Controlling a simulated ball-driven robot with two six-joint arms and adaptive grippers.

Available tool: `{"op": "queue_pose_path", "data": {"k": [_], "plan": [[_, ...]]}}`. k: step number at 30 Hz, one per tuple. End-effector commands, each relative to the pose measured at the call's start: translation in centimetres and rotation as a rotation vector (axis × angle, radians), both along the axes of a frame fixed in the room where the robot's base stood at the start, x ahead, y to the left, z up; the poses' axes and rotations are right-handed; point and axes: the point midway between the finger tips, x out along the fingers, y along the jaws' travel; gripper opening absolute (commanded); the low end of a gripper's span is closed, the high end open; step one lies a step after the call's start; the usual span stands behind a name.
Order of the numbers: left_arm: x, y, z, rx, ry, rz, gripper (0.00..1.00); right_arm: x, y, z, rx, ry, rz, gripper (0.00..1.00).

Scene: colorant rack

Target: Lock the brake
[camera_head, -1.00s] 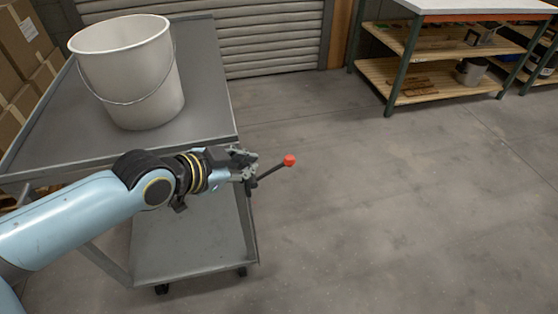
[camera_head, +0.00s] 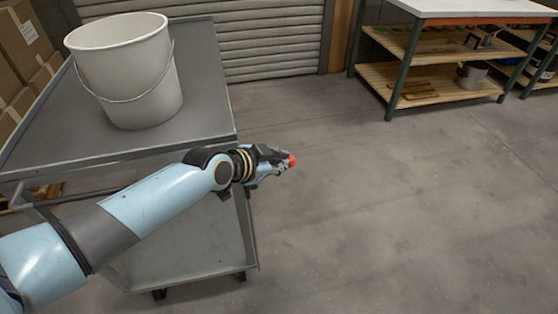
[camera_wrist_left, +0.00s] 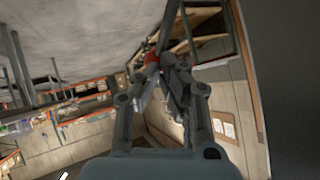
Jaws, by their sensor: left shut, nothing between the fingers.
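The brake lever's red knob (camera_head: 292,160) shows just past my left gripper's fingertips, off the right side of the grey cart (camera_head: 207,75). The lever's dark rod is hidden behind my gripper and wrist. My left gripper (camera_head: 281,164) is shut and empty, close against the knob; I cannot tell if it touches. In the left wrist view the red knob (camera_wrist_left: 151,58) shows beside the closed fingertips (camera_wrist_left: 164,62). My right gripper is not in view.
A white bucket (camera_head: 130,75) stands on the cart's top shelf. Cardboard boxes (camera_head: 25,45) are stacked at the far left. A workbench with wooden shelves (camera_head: 430,88) stands at the back right. The concrete floor (camera_head: 400,210) right of the cart is clear.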

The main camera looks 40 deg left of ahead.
Motion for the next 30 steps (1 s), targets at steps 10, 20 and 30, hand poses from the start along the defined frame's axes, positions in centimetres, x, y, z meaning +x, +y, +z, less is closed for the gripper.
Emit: {"op": "queue_pose_path", "data": {"k": [10,20,30], "plan": [[0.3,-0.3,0.1,0.028,0.032,0.0,0.0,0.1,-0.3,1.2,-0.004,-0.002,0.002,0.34],[1.6,-1.4,-1.3,0.168,0.198,0.0,0.0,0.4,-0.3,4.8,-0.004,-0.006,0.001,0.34],[2.6,-2.3,-5.1,0.377,0.444,-0.001,0.0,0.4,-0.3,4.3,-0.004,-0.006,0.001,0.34]]}}
